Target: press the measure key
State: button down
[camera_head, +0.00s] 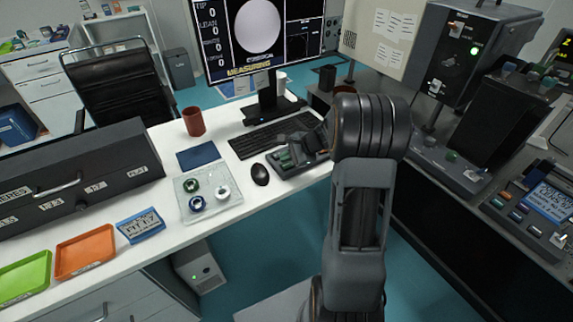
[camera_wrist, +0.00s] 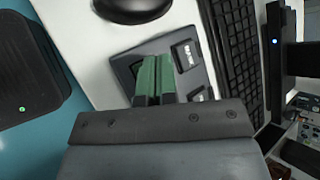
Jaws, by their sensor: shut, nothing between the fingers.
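I cannot read the labels surely. My gripper (camera_wrist: 153,64) is shut and empty, its green fingertips together over the keypad. They cover part of it, and I cannot tell whether they touch a key. The monitor (camera_head: 262,30) shows a grey disc and the word "MEASURING".
The black mouse (camera_head: 260,174) and keyboard (camera_head: 268,138) lie close to the keypad. A clear tray (camera_head: 208,212) with several small rings, a blue pad (camera_head: 197,155) and a red-brown cup (camera_head: 194,121) stand further left. Instruments fill the table at right.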

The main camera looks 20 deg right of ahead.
aim_at(288, 167)
jog(key=shift+r+p, duration=1.9)
jog(key=shift+r, duration=0.6)
jog(key=shift+s+f+n, duration=0.25)
jog(key=shift+n, duration=0.15)
jog(key=s+f+n+g, duration=0.2)
jog(key=s+n, duration=0.1)
jog(key=s, duration=0.2)
jog(key=s+a+r+n+h+p, duration=0.2)
jog(key=s+a+r+n+h, duration=0.1)
jog(key=s+a+r+n, duration=0.2)
jog(key=s+a+r+n+h+p, duration=0.3)
jog(key=s+a+r+n, duration=0.2)
jog(key=s+r+n, duration=0.3)
jog(key=s+r, duration=0.3)
jog(key=shift+a+r+n+g+h, duration=0.15)
jog(key=shift+a+n+g+h, duration=0.15)
jog(key=shift+a+n+h, duration=0.1)
